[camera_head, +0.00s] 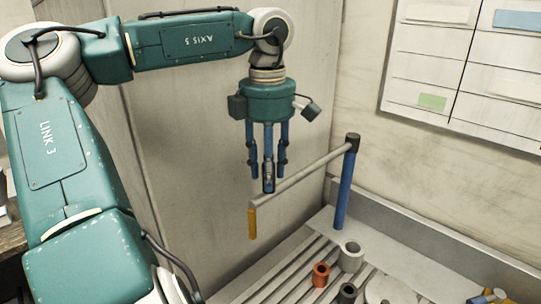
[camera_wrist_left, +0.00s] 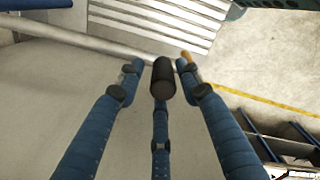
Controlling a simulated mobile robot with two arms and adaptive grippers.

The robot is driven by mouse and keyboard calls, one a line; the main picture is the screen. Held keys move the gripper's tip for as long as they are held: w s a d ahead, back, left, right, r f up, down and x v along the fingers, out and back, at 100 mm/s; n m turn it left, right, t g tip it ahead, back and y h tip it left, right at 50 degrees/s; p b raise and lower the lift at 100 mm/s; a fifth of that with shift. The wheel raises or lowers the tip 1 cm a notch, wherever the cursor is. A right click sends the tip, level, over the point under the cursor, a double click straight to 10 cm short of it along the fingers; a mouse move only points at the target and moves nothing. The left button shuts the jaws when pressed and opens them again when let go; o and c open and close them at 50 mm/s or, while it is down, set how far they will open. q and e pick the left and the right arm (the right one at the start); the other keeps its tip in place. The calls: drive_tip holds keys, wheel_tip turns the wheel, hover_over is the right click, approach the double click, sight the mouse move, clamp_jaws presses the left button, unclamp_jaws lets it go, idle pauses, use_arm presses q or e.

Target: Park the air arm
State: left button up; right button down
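The air arm is a grey bar (camera_head: 300,176) reaching left from a dark joint on top of a blue post (camera_head: 345,192). An orange handle (camera_head: 252,222) hangs down from its free end. My left gripper (camera_head: 268,182) points down just above the bar near that end. Its blue fingers are apart with nothing held between them. In the left wrist view the grey bar (camera_wrist_left: 95,38) crosses beyond the fingertips (camera_wrist_left: 160,75), and the orange handle (camera_wrist_left: 186,55) shows partly behind a finger. I cannot tell whether a finger touches the bar. My right gripper is not in view.
Below stands a slatted bench (camera_head: 290,262) with an orange-red cup (camera_head: 321,274), a grey cup (camera_head: 350,256) and a dark cup (camera_head: 347,293). A wall (camera_head: 330,60) closes the back, with a chart (camera_head: 470,75) on it. The air around the handle looks clear.

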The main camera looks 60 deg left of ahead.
use_arm(q)
drive_tip(key=shift+a+f, duration=0.15)
wheel_tip(320, 180, up, 12)
drive_tip(key=shift+s, duration=0.1)
idle(0.5)
idle(0.6)
